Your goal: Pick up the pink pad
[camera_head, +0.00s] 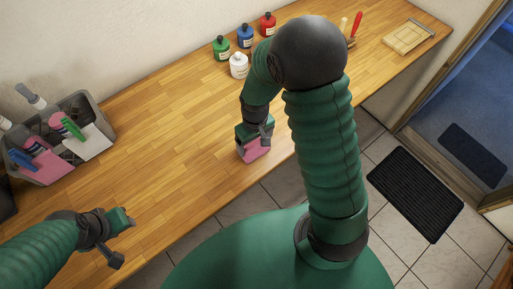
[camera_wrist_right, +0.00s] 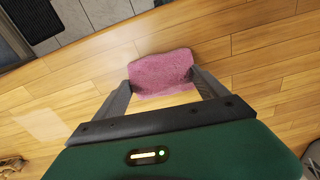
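The pink pad (camera_head: 255,151) is near the front edge of the wooden counter, below my right gripper (camera_head: 256,134). In the right wrist view the pad (camera_wrist_right: 160,70) lies at the fingertips of my right gripper (camera_wrist_right: 161,77). The two fingers stand apart, one at each side of the pad. They look close to its sides, but I cannot tell whether they press on it. My left gripper (camera_head: 129,221) is over the counter's near left part, far from the pad. Its finger gap is too small to read.
A grey caddy (camera_head: 95,103) with bottles and brushes stands at the left. Several small bottles, including a white one (camera_head: 238,66), stand at the back. A wooden board (camera_head: 408,37) lies at the far right. The counter's middle is clear. A black mat (camera_head: 414,193) lies on the floor.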

